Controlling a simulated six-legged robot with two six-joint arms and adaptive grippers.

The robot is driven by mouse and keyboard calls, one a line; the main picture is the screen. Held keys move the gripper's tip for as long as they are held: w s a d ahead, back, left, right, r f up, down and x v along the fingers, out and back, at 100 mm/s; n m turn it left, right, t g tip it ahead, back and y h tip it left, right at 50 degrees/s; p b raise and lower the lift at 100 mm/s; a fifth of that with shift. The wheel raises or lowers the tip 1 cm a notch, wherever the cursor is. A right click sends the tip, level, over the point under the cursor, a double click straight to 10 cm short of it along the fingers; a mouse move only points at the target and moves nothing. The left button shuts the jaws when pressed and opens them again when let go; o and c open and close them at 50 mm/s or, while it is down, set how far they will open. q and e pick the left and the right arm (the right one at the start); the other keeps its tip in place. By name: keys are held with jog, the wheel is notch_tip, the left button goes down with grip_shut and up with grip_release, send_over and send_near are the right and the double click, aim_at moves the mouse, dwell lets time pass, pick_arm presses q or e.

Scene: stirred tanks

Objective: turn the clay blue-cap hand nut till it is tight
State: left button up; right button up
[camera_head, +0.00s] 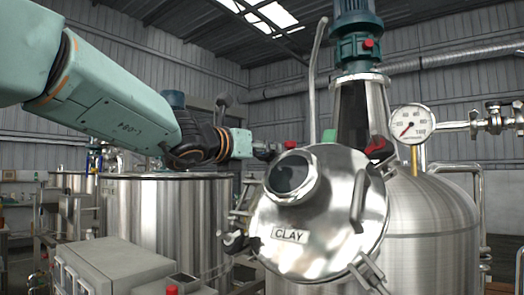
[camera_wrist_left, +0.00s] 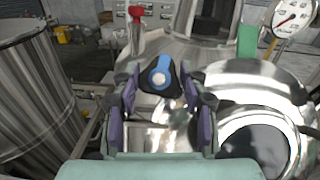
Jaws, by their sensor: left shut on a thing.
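In the head view my left gripper (camera_head: 266,151) is at the upper left edge of the round steel lid labelled CLAY (camera_head: 318,218). The blue cap cannot be made out there. The lid is closed on its tank, and its shiny surface (camera_wrist_left: 265,85) also shows in the left wrist view. My right gripper is in neither view.
A red-topped part (camera_head: 290,145), a green block (camera_head: 330,136) and a red-handled part (camera_head: 376,144) stand around the lid's upper side. A black knob (camera_head: 236,241) is at its lower left. A pressure gauge (camera_head: 411,124) is at right. An open-topped steel tank (camera_head: 165,225) stands at left.

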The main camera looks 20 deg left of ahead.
pick_arm(q)
jog(key=shift+f, duration=0.15)
jog(key=shift+m+h, duration=0.3)
jog(key=shift+m, duration=0.2)
jog(key=m+g+h+p, duration=0.1)
jog(key=m+h, duration=0.1)
jog(key=m, duration=0.2)
jog(key=shift+w+a, duration=0.1)
jog(key=m+g+h+p, duration=0.1)
jog(key=m, duration=0.1)
jog(key=m+g+h+p, duration=0.1)
jog(key=m, duration=0.2)
jog(key=shift+r+p, duration=0.2)
jog(key=shift+p, duration=0.2)
jog(key=m+g+p, duration=0.2)
jog(key=m+p, duration=0.2)
jog(key=m+g+h+p, duration=0.1)
jog(key=m+g+p, duration=0.2)
jog(key=m+p, duration=0.1)
jog(key=shift+w+r+m, duration=0.15)
jog(key=shift+m, duration=0.65)
jog(key=m+g+p, duration=0.1)
jog(key=m+g, duration=0.1)
jog(key=shift+m, duration=0.3)
jog(key=m+g+y, duration=0.1)
jog(key=m, duration=0.3)
jog(key=shift+g+y, duration=0.4)
jog(key=shift+m, duration=0.4)
